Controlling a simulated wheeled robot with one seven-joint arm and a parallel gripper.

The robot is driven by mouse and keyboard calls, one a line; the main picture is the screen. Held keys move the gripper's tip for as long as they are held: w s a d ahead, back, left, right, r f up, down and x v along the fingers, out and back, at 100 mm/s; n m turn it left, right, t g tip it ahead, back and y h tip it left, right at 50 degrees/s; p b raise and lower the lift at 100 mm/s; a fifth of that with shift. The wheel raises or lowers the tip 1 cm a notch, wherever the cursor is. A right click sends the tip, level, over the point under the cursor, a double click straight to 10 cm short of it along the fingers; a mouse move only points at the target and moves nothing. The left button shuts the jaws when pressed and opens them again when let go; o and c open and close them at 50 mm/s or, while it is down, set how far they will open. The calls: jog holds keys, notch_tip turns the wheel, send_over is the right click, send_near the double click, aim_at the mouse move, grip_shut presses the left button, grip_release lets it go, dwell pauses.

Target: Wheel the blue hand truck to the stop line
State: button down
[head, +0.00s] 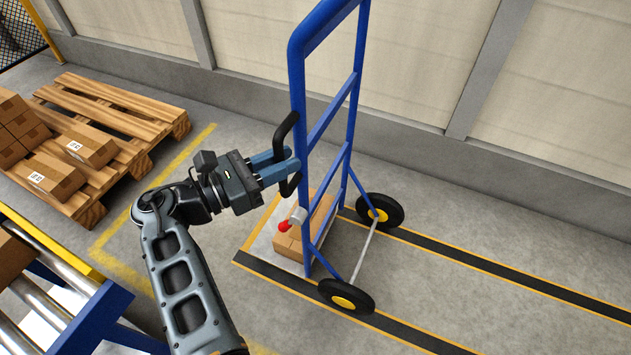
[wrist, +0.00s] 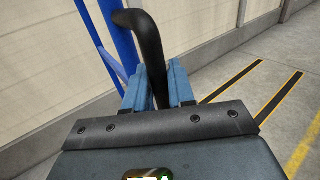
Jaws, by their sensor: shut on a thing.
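The blue hand truck (head: 297,80) stands upright on the floor in the middle of the head view. Its two black wheels with yellow hubs, one of them the near wheel (head: 346,297), are at its right side. A cardboard box (head: 292,243) sits low on its plate. My gripper (head: 286,166) is shut on the black loop handle (head: 289,128) at the truck's left side. In the wrist view the handle (wrist: 150,45) runs between the two blue fingers (wrist: 158,85). A red-tipped pale part (head: 297,216) shows near the box. I cannot make out a stop line.
Two black lanes with yellow edges (head: 440,256) run right from the truck over clear floor. A wall (head: 420,60) runs behind. A wooden pallet (head: 125,110) with boxes stands at the left, inside yellow floor lines. A roller conveyor (head: 60,310) is at the lower left.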

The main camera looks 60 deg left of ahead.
jog(key=shift+s+a+b, duration=0.3)
jog(key=shift+s+a, duration=0.2)
jog(key=shift+a, duration=0.2)
jog(key=shift+s+a+b, duration=0.3)
jog(key=shift+s+a, duration=0.2)
jog(key=shift+a, duration=0.2)
jog(key=shift+s, duration=0.1)
jog(key=c, duration=1.1)
grip_release()
jog(key=shift+a, duration=0.1)
jog(key=s, duration=0.7)
jog(key=shift+s, duration=0.35)
